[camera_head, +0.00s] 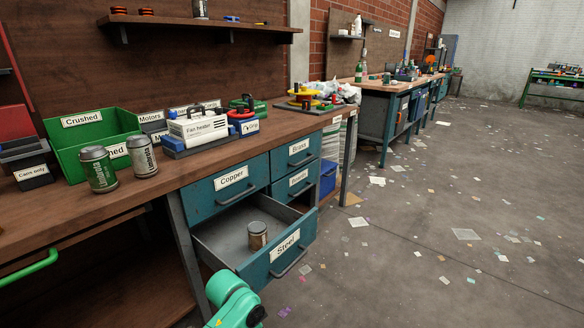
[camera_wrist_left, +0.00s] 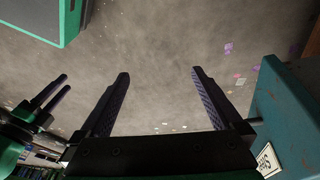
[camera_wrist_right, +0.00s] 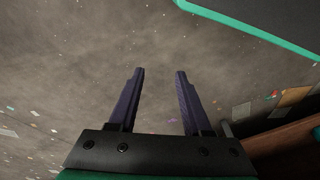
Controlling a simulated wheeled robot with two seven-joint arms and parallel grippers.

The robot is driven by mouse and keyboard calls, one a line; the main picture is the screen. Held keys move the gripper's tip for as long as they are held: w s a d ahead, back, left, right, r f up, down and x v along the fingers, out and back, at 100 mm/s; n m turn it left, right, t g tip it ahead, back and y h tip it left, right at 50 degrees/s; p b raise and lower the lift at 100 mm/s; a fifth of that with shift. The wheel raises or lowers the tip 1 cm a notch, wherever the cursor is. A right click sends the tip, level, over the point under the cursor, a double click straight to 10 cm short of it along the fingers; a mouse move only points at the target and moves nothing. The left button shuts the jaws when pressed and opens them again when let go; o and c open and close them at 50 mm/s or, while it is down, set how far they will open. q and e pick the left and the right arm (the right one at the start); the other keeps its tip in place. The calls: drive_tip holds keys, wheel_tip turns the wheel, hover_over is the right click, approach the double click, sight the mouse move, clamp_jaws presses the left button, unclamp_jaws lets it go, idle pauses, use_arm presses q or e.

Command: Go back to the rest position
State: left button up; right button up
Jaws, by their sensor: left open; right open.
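My left gripper (camera_wrist_left: 160,90) is open and empty above the floor in the left wrist view, with a teal drawer side at the right of that view. My right gripper (camera_wrist_right: 159,85) is open and empty above the floor in the right wrist view. Neither gripper's fingers show in the head view. There, a green arm part of mine shows at the bottom, in front of the open drawer labelled Steel (camera_head: 284,250). A brown can (camera_head: 257,235) stands in that drawer.
A green bin labelled Crushed (camera_head: 83,133) stands on the wooden bench with two cans, a green one (camera_head: 99,170) and a silver one (camera_head: 143,156), before it. The open drawer juts out. The floor right is open, with scattered paper.

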use_arm(q)
drive_tip(key=s+a+f+n+y, duration=0.1)
drive_tip(key=s+a+f+n, duration=0.4)
drive_tip(key=s, duration=0.4)
drive_tip(key=s+a+f+n+y, duration=0.1)
drive_tip(key=s+a+f+n, duration=0.3)
drive_tip(key=s+a+f, duration=0.35)
drive_tip(key=s+a+r+p, duration=0.1)
drive_tip(key=s+a+p, duration=0.2)
drive_tip(key=s+p, duration=0.6)
drive_tip(key=s+a+r+y+p, duration=0.1)
drive_tip(key=s+a+p, duration=0.2)
drive_tip(key=s+p, duration=0.6)
drive_tip(key=p, duration=0.7)
drive_tip(key=shift+s+a+r+m+p, duration=0.15)
drive_tip(key=shift+r+m+p, duration=0.15)
drive_tip(key=shift+r, duration=0.1)
use_arm(e)
drive_tip(key=s+d+r, duration=0.1)
drive_tip(key=s+d, duration=0.1)
drive_tip(key=s, duration=0.6)
drive_tip(key=s+d+r, duration=0.1)
drive_tip(key=s+d, duration=0.2)
drive_tip(key=s, duration=0.5)
drive_tip(key=shift+s+g+h, duration=0.3)
drive_tip(key=shift+s+h, duration=0.05)
drive_tip(key=shift+h, duration=0.05)
drive_tip(key=shift+d, duration=0.1)
